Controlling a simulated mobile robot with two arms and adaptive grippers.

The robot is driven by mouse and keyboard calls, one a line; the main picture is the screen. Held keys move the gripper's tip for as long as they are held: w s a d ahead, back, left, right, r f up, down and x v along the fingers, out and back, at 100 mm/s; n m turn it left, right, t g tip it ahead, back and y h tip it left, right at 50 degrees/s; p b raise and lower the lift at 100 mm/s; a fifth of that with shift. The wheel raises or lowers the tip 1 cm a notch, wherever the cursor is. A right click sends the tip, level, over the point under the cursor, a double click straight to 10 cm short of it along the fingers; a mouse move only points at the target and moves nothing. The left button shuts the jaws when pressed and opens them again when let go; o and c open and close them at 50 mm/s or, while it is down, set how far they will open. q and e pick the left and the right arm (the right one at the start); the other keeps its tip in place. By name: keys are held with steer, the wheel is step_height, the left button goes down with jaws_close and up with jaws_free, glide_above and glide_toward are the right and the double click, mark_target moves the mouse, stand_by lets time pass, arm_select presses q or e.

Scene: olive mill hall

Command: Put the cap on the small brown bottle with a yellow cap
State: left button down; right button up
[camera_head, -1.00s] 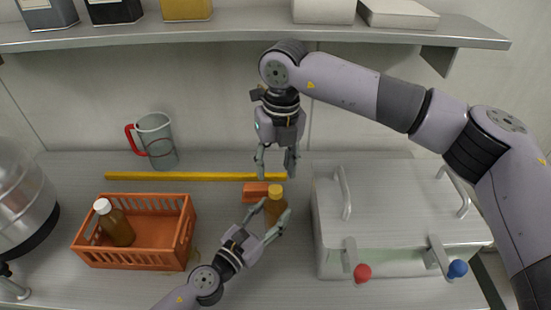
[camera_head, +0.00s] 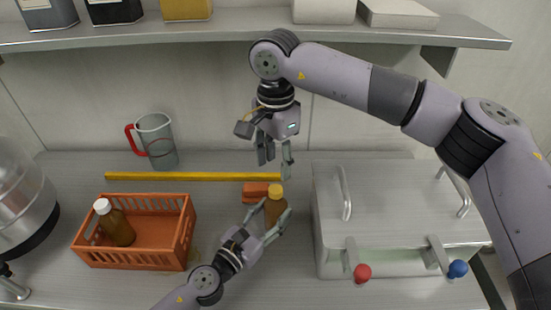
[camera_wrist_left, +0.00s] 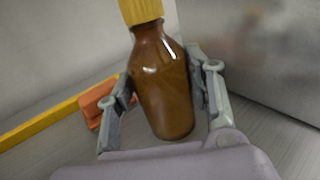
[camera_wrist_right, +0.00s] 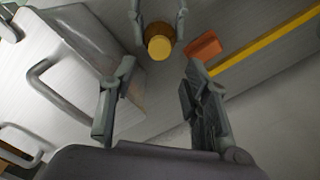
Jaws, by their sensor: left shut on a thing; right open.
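The small brown bottle (camera_head: 276,207) stands upright on the counter. Its yellow cap (camera_head: 275,191) sits on its neck; whether it is tightened I cannot tell. My left gripper (camera_head: 270,213) is shut on the bottle's body, one finger on each side, as the left wrist view shows with the bottle (camera_wrist_left: 163,85) and cap (camera_wrist_left: 141,10). My right gripper (camera_head: 275,170) is open and empty above and behind the bottle. In the right wrist view the cap (camera_wrist_right: 159,47) lies beyond the open fingers (camera_wrist_right: 155,100), apart from them.
An orange-red block (camera_head: 256,192) lies just behind the bottle, near a yellow strip (camera_head: 190,176). An orange crate (camera_head: 140,260) with a white-capped brown bottle (camera_head: 116,224) is left. A metal box (camera_head: 400,205) with handles stands right. A jug (camera_head: 157,141) is at the back. A shelf (camera_head: 240,33) hangs above.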

mark_target(276, 189)
steer(key=shift+n, duration=0.6)
steer(key=shift+f, duration=3.95)
steer(key=shift+c, duration=0.5)
jaws_close()
